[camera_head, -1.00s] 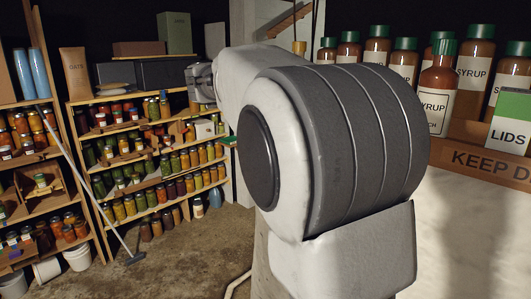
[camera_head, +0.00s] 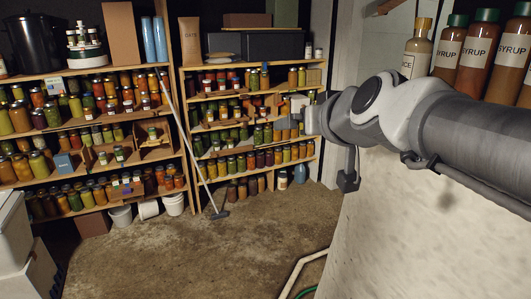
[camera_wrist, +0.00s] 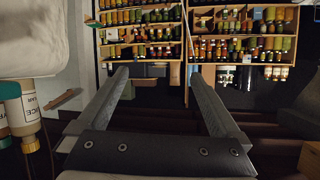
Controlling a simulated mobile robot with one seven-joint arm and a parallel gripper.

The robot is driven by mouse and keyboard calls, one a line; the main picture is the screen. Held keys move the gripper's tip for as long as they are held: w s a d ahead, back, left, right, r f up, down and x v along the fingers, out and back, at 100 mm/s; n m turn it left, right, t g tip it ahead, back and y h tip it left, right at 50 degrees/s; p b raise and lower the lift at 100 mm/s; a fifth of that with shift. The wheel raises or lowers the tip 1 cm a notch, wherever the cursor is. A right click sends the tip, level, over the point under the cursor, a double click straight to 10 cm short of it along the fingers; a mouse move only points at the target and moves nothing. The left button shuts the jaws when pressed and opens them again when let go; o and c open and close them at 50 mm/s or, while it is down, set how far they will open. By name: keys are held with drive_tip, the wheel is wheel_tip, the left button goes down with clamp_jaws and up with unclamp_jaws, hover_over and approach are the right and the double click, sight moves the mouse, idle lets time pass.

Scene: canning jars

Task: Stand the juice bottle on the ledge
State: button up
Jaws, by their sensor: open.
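The juice bottle (camera_head: 416,58), pale with a yellow cap and a label ending in "ICE", stands upright at the right in the head view, left of the syrup bottles. Its base and the ledge under it are hidden behind my arm. It also shows upside down at the left edge of the wrist view (camera_wrist: 29,110), where the picture is inverted. My gripper (camera_wrist: 158,75) is open, with nothing between its two fingers. The bottle is off to one side of the fingers, apart from them. In the head view the gripper is small and unclear beyond my wrist.
Syrup bottles (camera_head: 478,52) stand close beside the juice bottle. A pale wall (camera_head: 410,225) drops below them. Shelves full of jars (camera_head: 100,135) line the back, and a broom (camera_head: 196,145) leans there. The middle of the concrete floor (camera_head: 215,255) is clear.

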drive_tip(key=s+d+f+g+h, duration=0.2)
drive_tip(key=s+f+g, duration=0.5)
drive_tip(key=s+f, duration=0.9)
drive_tip(key=s, duration=0.3)
drive_tip(key=shift+f+m, duration=0.3)
drive_tip(key=shift+f, duration=0.05)
drive_tip(key=shift+d, duration=0.1)
wheel_tip(320, 180, down, 5)
drive_tip(key=b, duration=0.5)
drive_tip(key=shift+r, duration=0.1)
